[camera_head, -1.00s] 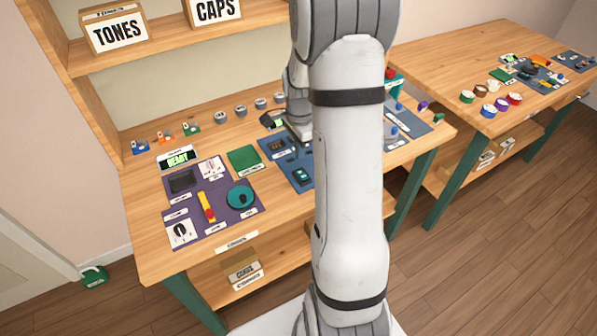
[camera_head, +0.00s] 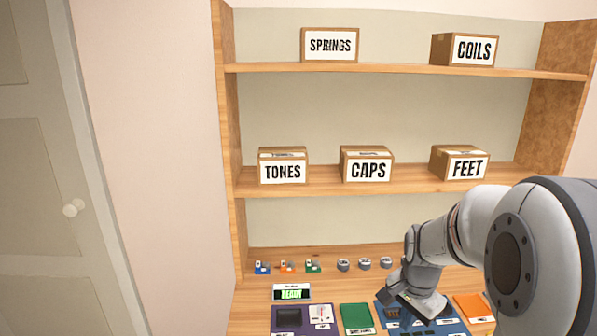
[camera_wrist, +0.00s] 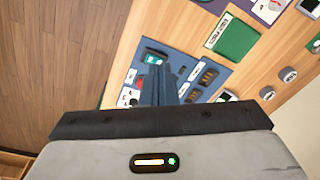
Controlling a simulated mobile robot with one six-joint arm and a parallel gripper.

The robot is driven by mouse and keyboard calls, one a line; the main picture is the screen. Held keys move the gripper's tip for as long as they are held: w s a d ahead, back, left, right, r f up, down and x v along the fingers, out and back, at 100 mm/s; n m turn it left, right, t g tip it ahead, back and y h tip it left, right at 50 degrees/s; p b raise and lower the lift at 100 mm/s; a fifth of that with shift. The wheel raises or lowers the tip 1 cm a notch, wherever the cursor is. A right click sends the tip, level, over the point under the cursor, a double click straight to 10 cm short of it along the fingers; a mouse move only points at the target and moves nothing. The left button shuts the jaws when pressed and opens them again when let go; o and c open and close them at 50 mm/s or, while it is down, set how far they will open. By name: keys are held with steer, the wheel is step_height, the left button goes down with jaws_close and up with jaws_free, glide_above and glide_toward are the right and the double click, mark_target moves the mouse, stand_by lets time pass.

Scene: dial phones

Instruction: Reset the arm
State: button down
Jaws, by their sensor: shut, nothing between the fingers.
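My arm reaches in from the right of the head view, bent down toward the workbench. My gripper's fingers are hidden behind the wrist in the head view. In the wrist view my gripper (camera_wrist: 158,88) shows with its fingers together and nothing between them. It is over the blue mat (camera_wrist: 208,78), which also shows in the head view (camera_head: 447,327). The height of the fingertips above the mat is hard to tell.
A green pad (camera_head: 356,317) and a READY display (camera_head: 291,292) lie left of my wrist. Wooden floor (camera_wrist: 50,50) is clear.

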steer(key=s+a+r+n+t, duration=0.1)
steer(key=s+a+r+n, duration=0.2)
steer(key=s, duration=0.4)
steer(key=s+a+r+n+t, duration=0.1)
steer(key=s+a+r+n, duration=0.3)
steer(key=s+n, duration=0.3)
steer(key=shift+s+a+n, duration=0.2)
steer(key=shift+a+n, duration=0.6)
